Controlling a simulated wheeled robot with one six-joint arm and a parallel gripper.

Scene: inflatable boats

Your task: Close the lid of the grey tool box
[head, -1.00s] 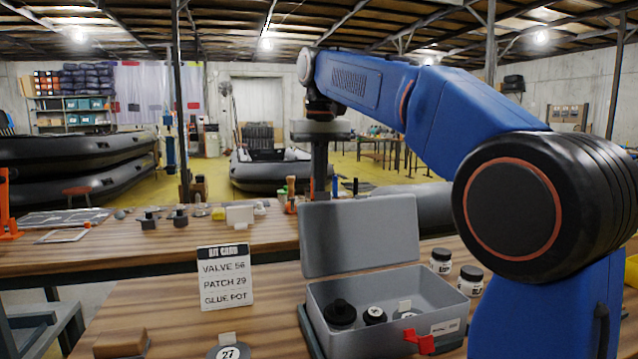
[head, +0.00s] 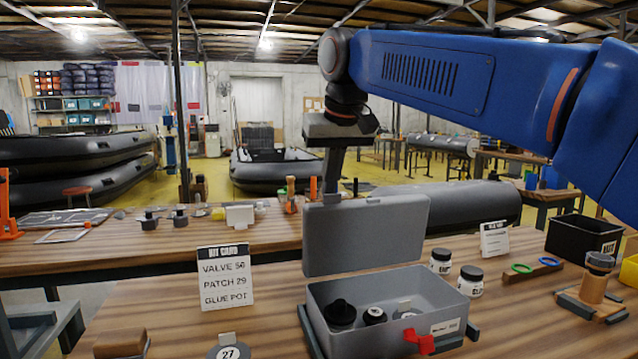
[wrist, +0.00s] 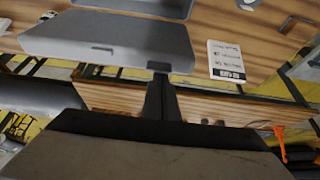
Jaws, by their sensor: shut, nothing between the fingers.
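The grey tool box (head: 388,294) stands on the near wooden bench with its lid (head: 366,236) raised, leaning slightly back. Inside it are a black valve (head: 340,313), another black round part with a white label (head: 374,316) and a further labelled piece. A red latch (head: 420,341) hangs on the box front. My gripper (head: 332,190) is shut and empty, pointing down behind the lid near its top edge. In the wrist view the shut fingertips (wrist: 161,80) lie beside the edge of the lid (wrist: 110,40); I cannot tell whether they touch it.
A kit card (head: 225,277) stands left of the box. Another bench with small parts lies behind.

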